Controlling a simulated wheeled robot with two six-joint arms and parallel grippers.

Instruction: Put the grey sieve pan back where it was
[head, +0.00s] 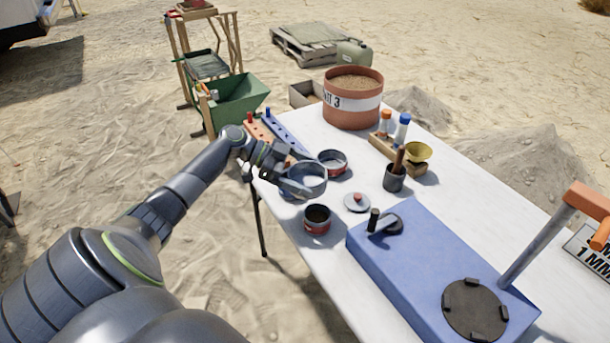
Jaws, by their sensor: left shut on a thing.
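The grey sieve pan (313,182) is a shallow round pan near the left edge of the white table (345,260). My left gripper (290,178) is shut on its left rim. The pan looks roughly level; I cannot tell whether its base touches the table. A red-banded round pan (334,167) stands just behind it to the right, and another red-banded pan (318,224), dark inside, stands in front of it. The jaws partly hide the pan's left side. My right gripper is not in view.
A lid with a red knob (357,202) lies right of the pan. The blue machine (425,260) fills the table's front. A mortar (394,180), a yellow funnel (418,151), blue and orange peg racks (285,132) and a large sand-filled tub (351,115) stand farther back.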

